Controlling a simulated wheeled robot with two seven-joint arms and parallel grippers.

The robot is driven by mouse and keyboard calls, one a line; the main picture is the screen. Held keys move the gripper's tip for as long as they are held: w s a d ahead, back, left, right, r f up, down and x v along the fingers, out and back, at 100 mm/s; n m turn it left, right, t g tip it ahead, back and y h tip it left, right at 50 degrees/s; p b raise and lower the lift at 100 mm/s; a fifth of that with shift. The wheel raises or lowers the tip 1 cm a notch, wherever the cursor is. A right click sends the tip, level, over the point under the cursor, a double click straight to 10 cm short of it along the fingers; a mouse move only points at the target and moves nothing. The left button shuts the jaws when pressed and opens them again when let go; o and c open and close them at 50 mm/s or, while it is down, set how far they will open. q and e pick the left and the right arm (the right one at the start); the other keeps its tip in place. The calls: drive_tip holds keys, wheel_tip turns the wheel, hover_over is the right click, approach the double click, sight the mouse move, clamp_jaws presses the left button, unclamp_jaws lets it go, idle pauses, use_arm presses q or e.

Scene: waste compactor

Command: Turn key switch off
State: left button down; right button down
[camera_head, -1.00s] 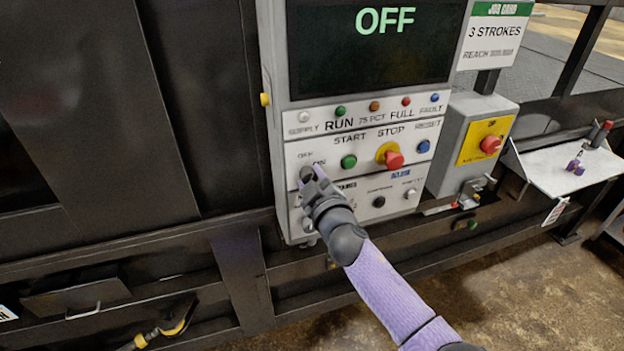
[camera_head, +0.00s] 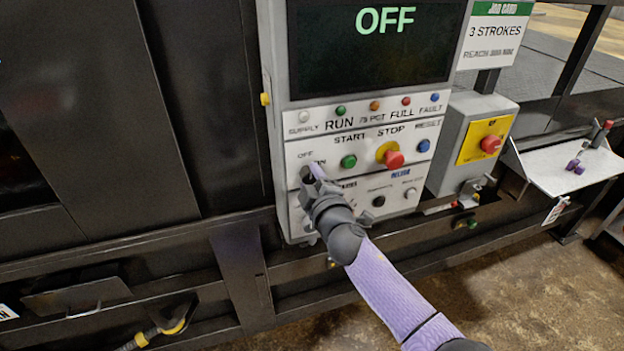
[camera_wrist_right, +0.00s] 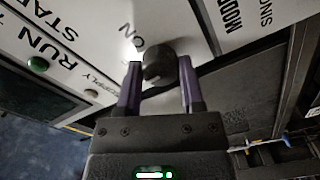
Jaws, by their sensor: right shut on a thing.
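The key switch (camera_wrist_right: 159,66) is a dark round knob on the light panel, beside the "ON" lettering in the right wrist view. My right gripper (camera_wrist_right: 158,84) has its two purple fingers on either side of it and is shut on it. The display (camera_head: 384,48) on the control panel (camera_head: 296,153) reads "OFF" in green. My left gripper is not in view.
Right of the switch are a green start button (camera_head: 348,161), a red stop button (camera_head: 393,159) on a yellow collar and a blue reset button (camera_head: 423,146). A grey box (camera_head: 449,155) with a red emergency button (camera_head: 490,144) stands further right, then a white shelf (camera_head: 556,172).

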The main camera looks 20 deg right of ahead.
drive_tip(key=shift+c, duration=1.1)
unclamp_jaws()
drive_tip(key=shift+s, duration=0.1)
drive_tip(key=s, duration=0.9)
drive_tip(key=shift+s+d, duration=0.2)
drive_tip(key=shift+s, duration=0.15)
